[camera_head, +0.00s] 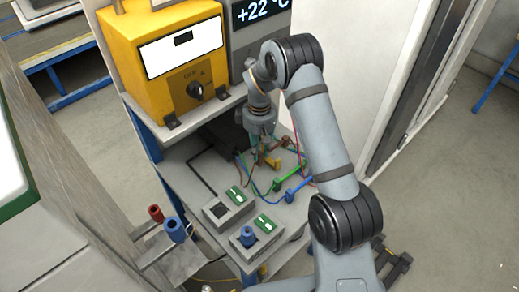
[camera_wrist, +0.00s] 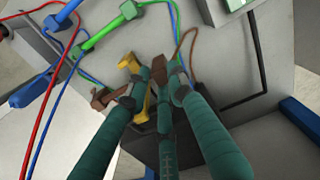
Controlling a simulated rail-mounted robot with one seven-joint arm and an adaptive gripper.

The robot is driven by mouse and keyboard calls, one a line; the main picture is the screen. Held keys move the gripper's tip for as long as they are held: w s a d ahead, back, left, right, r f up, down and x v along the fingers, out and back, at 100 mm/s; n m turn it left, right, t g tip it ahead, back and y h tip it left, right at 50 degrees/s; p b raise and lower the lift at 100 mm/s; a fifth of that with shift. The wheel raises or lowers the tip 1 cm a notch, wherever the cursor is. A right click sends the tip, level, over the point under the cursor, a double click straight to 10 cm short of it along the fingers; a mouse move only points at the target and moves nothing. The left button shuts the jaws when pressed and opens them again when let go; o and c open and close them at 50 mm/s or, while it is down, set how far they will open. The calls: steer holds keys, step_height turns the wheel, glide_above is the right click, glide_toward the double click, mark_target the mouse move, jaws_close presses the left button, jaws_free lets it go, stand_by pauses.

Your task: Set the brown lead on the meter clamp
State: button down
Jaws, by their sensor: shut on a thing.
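My gripper (camera_head: 262,146) is low over the grey shelf below the yellow meter box. In the wrist view its teal fingers (camera_wrist: 154,94) close around a brown lead (camera_wrist: 103,98). The lead's brown end piece sticks out at the left finger, and its thin brown cable loops up and around on the right. The fingers cover the middle of the lead. A yellow clamp-like piece (camera_wrist: 131,63) lies right beside the fingers, partly behind them; it also shows in the head view (camera_head: 273,162). I cannot tell whether the lead touches it. I cannot tell for sure which piece is the meter clamp.
A green lead (camera_head: 290,172) and a blue lead (camera_head: 299,186) lie to the right, with loose red, blue and green cables around. The yellow meter box (camera_head: 183,84) stands behind. Small grey boxes (camera_head: 228,209) stand at the shelf's front. Red (camera_head: 156,213) and blue (camera_head: 175,230) cylinders stand left.

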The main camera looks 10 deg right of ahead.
mark_target(259, 160)
steer(key=shift+f+b, duration=2.45)
steer(key=shift+f, duration=0.5)
steer(key=c, duration=1.5)
jaws_free()
steer(key=shift+o, duration=0.3)
steer(key=shift+r, duration=0.1)
step_height(259, 160, up, 7)
steer(key=shift+r, duration=0.2)
